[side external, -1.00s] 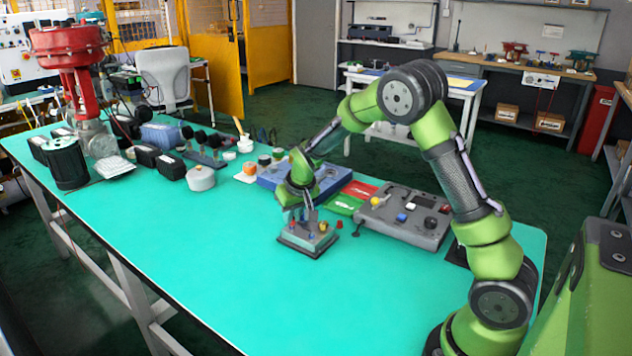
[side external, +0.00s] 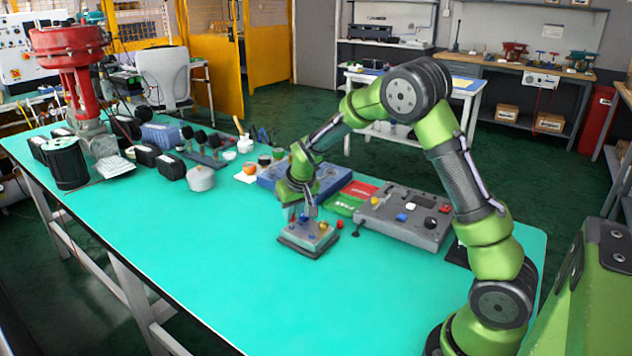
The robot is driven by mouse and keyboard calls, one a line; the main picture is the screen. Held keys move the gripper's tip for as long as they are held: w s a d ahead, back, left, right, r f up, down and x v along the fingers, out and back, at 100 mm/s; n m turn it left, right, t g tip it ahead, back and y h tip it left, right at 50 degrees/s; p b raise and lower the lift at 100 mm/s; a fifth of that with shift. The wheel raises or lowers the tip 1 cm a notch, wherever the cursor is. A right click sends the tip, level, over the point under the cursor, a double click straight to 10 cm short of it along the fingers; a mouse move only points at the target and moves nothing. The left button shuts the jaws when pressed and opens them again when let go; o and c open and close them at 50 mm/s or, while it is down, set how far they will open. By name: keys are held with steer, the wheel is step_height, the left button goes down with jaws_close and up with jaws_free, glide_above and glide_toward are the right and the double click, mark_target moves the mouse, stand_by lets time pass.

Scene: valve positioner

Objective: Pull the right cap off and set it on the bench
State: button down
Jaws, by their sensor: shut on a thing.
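A small grey positioner block (side external: 308,240) sits on a dark base on the green bench top (side external: 230,285). Small coloured parts show on its top, among them a blue one (side external: 312,224); a red one (side external: 340,224) shows at its right edge. My gripper (side external: 302,217) points down over the block's top, its fingertips at the small parts there. It is shut on a cap, mostly hidden by the fingers. I cannot tell which cap it is, or whether it is still seated.
A grey control box (side external: 404,216) with knobs stands right of the block. A blue tray (side external: 330,180) and red and green cards (side external: 350,198) lie behind. A grey round pot (side external: 201,178) stands to the left. The front of the bench is clear.

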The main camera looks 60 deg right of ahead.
steer(key=shift+r, duration=2)
steer(key=shift+m, duration=0.6)
steer(key=d, duration=0.2)
steer(key=d+f, duration=0.1)
steer(key=d, duration=0.1)
steer(key=d+f, duration=0.1)
steer(key=d, duration=0.2)
steer(key=shift+s+f, duration=0.1)
steer(key=shift+s, duration=0.1)
steer(key=w+d+f, duration=0.1)
steer(key=w+d, duration=0.1)
steer(key=d, duration=0.4)
steer(key=shift+n, duration=0.7)
steer(key=shift+w+a+f, duration=0.1)
steer(key=shift+w+f, duration=0.05)
steer(key=shift+f, duration=1.75)
steer(key=shift+w+a+f, duration=0.1)
steer(key=shift+f, duration=1.75)
steer(key=shift+f, duration=0.1)
steer(key=c, duration=1.1)
jaws_free()
